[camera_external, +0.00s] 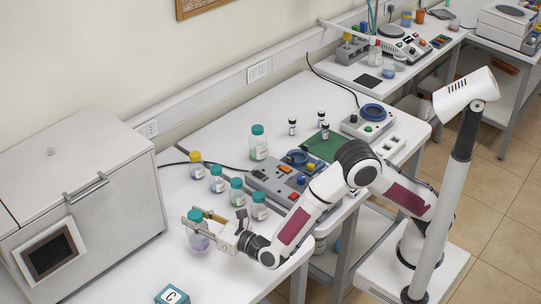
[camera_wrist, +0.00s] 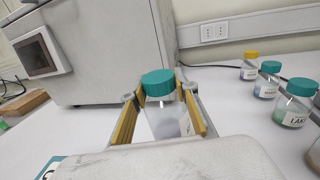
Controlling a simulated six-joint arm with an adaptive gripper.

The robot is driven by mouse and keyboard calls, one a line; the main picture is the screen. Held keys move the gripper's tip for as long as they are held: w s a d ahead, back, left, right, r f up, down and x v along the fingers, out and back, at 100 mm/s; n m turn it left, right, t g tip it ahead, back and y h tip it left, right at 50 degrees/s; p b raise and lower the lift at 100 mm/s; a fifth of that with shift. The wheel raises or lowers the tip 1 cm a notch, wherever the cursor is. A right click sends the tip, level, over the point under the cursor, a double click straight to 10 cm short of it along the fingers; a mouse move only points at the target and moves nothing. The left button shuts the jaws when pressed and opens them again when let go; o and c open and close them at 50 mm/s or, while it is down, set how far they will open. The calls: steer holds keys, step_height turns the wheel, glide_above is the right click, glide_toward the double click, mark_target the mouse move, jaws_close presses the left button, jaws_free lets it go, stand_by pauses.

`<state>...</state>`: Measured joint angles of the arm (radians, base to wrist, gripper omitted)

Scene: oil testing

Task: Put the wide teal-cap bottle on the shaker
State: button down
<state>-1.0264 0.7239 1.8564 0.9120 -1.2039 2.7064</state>
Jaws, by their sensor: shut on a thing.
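Two grey devices have blue round tops: one (camera_external: 262,180) at mid-bench behind my arm, another (camera_external: 352,126) at the far right end. I cannot tell which is the shaker.
Several smaller teal-cap bottles (camera_external: 217,184) and a yellow-cap bottle (camera_external: 195,169) stand right of the white box (camera_external: 80,180). A taller teal-cap bottle (camera_external: 258,148) and small dark-capped vials (camera_external: 292,127) stand further back. A card marked C (camera_external: 172,294) lies in front.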

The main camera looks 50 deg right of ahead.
stand_by(0.3)
steer(key=shift+f, duration=1.9)
steer(key=c, duration=1.6)
jaws_free()
steer(key=shift+o, duration=0.2)
steer(key=shift+s, duration=0.15)
steer(key=s+d, duration=0.2)
steer(key=s, duration=0.9)
steer(key=shift+s+d, duration=0.15)
steer(key=shift+s, duration=0.1)
